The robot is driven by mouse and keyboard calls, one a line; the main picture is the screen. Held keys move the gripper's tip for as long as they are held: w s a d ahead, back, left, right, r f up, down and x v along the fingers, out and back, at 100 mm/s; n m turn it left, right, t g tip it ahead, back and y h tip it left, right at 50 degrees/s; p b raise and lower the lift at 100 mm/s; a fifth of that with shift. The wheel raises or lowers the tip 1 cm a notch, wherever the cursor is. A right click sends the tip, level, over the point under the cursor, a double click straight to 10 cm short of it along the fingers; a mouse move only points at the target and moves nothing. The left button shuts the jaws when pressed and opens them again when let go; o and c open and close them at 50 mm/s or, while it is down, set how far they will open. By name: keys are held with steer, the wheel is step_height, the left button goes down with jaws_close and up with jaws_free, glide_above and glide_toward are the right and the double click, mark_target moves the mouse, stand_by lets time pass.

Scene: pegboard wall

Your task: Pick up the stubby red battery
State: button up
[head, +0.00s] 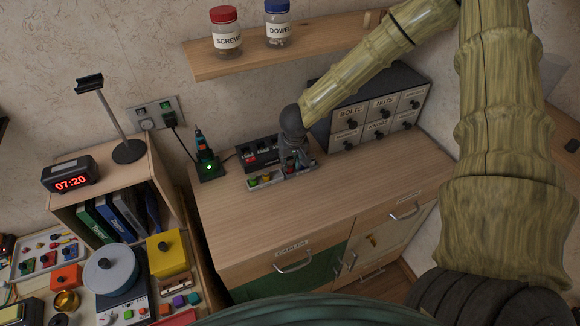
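A small grey tray (283,184) stands on the wooden cabinet top, with several small stubby coloured pieces in it, yellow, green and red. A small red piece (291,170) shows at the tray's right part, right by my gripper; it may be the stubby red battery, but it is too small and partly covered to be sure. My gripper (297,168) points down over the right part of the tray. Its fingers are dark and small here, so I cannot tell whether they are open, shut or touching the red piece.
A black slotted box (262,165) stands right behind the tray. A drawer unit (372,108) labelled bolts and nuts is behind my gripper to the right. A green-lit black device (208,168) stands left. The cabinet top (300,215) in front is clear.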

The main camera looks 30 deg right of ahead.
steer(key=shift+x, duration=0.8)
jaws_close()
steer(key=shift+r, duration=0.15)
